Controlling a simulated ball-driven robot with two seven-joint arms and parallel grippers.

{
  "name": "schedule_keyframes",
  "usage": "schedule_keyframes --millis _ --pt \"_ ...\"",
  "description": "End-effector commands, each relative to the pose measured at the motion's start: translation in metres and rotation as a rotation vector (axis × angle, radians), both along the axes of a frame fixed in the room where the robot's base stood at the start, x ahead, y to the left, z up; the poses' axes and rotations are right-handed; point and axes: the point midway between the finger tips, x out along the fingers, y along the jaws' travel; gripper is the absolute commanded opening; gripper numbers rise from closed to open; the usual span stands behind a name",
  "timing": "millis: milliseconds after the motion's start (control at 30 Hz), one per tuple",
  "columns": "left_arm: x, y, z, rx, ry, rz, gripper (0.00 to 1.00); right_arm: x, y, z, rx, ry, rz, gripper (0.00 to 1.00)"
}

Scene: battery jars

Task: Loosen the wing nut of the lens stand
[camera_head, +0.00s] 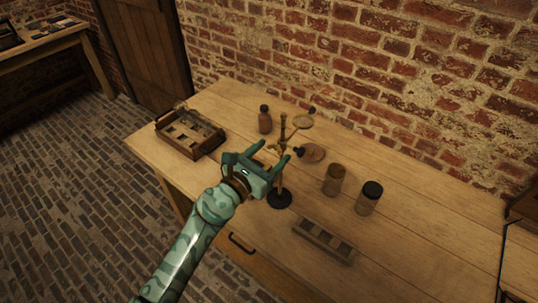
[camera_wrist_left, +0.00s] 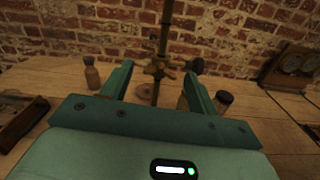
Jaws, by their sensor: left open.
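The lens stand (camera_head: 281,183) is a thin brass post on a round black base, standing upright on the wooden table. In the left wrist view the post (camera_wrist_left: 164,35) appears between the fingers, with a brass clamp (camera_wrist_left: 158,68) near fingertip height. Small parts jut from this clamp; I cannot tell clearly which is the wing nut. I cannot see contact. My right gripper is not in view.
A wooden tray (camera_head: 213,150) stands at the table's left and a brown bottle (camera_head: 265,121) behind the stand. Two jars, one brownish (camera_head: 333,182) and one black-lidded (camera_head: 368,203), stand to the right. A slotted wooden rack (camera_head: 325,241) lies near the front edge. A brick wall rises behind.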

Motion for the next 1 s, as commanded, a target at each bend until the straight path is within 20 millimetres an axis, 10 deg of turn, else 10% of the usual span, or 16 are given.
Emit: schedule_keyframes --millis 167,367,1000 --pt "0.0 0.0 0.0 0.0 0.0 0.0 0.6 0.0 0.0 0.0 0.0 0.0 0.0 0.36" --pt "0.0 0.0 0.0 0.0 0.0 0.0 0.15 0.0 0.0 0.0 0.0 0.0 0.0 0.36" --pt "0.0 0.0 0.001 -0.174 0.129 0.0 0.15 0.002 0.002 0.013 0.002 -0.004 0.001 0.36"
